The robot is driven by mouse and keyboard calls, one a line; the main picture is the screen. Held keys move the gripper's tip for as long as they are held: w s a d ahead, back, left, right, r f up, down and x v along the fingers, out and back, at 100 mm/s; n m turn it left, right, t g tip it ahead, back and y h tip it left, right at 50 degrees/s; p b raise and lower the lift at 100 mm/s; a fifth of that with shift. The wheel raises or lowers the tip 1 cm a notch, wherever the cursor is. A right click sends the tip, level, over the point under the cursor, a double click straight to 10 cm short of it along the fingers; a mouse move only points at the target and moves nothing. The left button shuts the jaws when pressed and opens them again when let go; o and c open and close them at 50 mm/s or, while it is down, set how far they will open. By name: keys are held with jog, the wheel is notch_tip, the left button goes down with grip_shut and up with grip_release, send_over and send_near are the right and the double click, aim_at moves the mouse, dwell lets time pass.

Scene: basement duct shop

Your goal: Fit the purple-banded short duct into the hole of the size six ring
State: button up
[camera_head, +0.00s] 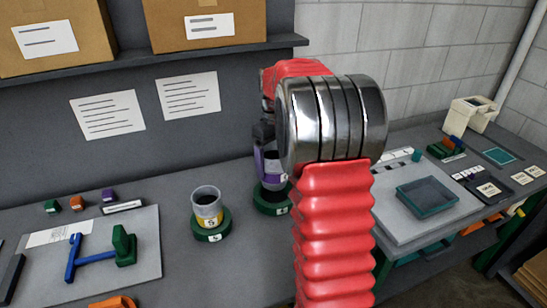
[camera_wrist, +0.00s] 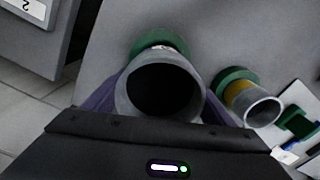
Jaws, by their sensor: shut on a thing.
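My gripper (camera_head: 268,160) is shut on a grey short duct (camera_head: 275,163), with purple showing at its side. In the wrist view the duct's open mouth (camera_wrist: 163,88) faces the camera, with purple fingers on both sides of it. A green ring (camera_head: 271,204) with a small white label, its number too small to read surely, lies directly under the duct on the bench. The ring also shows behind the duct in the wrist view (camera_wrist: 150,40). The duct looks about upright. Whether its lower end is in the hole or just above it is hidden. My arm covers the ring's right side.
A yellow-banded duct (camera_head: 207,207) stands in another green ring (camera_head: 211,228) close to the left. Further left, a grey board (camera_head: 145,225) carries blue and green parts. Small coloured blocks (camera_head: 78,203) lie behind it. A tray (camera_head: 427,197) sits right of my arm. A shelf with boxes overhangs the back.

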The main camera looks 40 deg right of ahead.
jog(key=shift+f, duration=1.45)
jog(key=shift+s+f, duration=0.1)
jog(key=shift+f, duration=1.95)
dwell(0.3)
jog(key=o, duration=1.3)
notch_tip(320, 180, up, 14)
jog(key=shift+f, duration=0.15)
dwell(0.6)
